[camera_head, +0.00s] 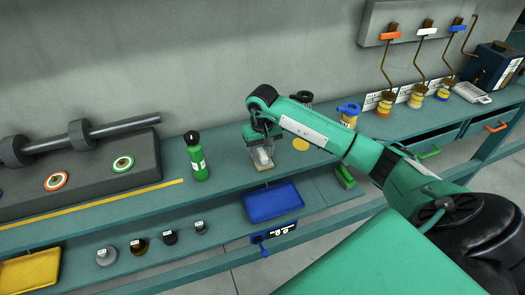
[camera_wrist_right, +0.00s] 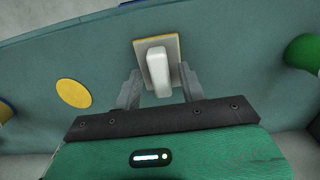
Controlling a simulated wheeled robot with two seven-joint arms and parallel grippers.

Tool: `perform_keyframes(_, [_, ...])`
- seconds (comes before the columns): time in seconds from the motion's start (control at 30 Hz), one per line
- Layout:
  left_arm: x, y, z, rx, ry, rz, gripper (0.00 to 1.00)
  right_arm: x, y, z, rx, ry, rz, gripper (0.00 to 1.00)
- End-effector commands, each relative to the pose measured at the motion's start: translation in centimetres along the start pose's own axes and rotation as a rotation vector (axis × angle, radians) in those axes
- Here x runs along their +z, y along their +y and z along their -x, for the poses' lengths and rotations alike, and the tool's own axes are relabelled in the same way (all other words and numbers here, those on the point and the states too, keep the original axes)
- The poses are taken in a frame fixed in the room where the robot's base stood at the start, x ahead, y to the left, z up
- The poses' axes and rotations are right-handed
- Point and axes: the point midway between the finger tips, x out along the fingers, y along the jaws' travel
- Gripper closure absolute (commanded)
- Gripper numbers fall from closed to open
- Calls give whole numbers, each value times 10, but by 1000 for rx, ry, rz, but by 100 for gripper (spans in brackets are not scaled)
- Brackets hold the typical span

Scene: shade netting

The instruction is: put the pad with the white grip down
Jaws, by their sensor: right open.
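The pad (camera_wrist_right: 176,44) is a flat tan square with a white upright grip (camera_wrist_right: 158,72) on top. It appears to rest on the teal bench top (camera_wrist_right: 225,60). In the head view the white grip (camera_head: 263,157) shows under my right gripper (camera_head: 260,150). In the wrist view the fingers of the right gripper (camera_wrist_right: 160,80) stand apart, one on each side of the white grip, with gaps visible. The gripper is open and the near edge of the pad is hidden. My left gripper is not in view.
A yellow disc (camera_wrist_right: 73,93) lies flat beside the pad. A green bottle (camera_head: 195,158) stands to the left in the head view. A blue tray (camera_head: 273,203) sits below the bench edge. A blue-topped yellow container (camera_head: 348,116) stands behind my right forearm.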

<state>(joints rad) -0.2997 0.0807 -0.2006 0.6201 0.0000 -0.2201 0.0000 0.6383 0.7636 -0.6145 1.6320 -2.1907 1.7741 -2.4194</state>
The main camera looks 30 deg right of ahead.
Motion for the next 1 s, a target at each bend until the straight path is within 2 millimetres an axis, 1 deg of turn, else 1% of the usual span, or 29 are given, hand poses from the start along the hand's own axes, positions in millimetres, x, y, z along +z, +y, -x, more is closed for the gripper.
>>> perform_keyframes(0.17, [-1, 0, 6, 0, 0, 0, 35, 0, 0, 5, -1, 0, 0, 59])
perform_keyframes(0.23, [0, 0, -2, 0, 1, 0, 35, -1, 0, 10, -1, 4, 0, 59])
perform_keyframes(0.37, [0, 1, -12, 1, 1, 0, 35, -2, 1, 30, 1, 7, 0, 59])
perform_keyframes(0.7, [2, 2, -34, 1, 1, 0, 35, -1, 0, 90, 0, 5, 0, 59])
perform_keyframes(0.9, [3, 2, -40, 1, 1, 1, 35, -1, 0, 113, 0, 3, 0, 59])
perform_keyframes(1.0, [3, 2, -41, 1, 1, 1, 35, 0, 0, 119, 0, 1, 0, 59])
